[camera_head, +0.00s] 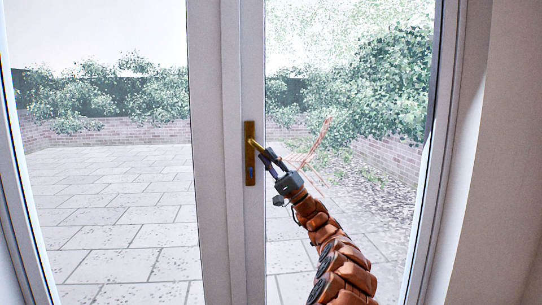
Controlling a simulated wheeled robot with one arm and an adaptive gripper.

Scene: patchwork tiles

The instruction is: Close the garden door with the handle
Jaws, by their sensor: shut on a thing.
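The garden door (236,222) is a white-framed glazed door in the middle of the head view. Its brass handle (251,148) has a tall backplate on the white stile, with a lever pointing right and slightly down. My gripper (263,157) reaches up from the lower right and is shut on the lever's free end. Its fingertips partly hide that end of the lever. From this angle I cannot tell whether the door is fully flush with its frame.
A second glazed panel (130,190) stands left of the handle. A pale wall (510,170) is close on the right. Through the glass are a paved patio (120,235), a low brick wall (85,135) and green bushes (370,85).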

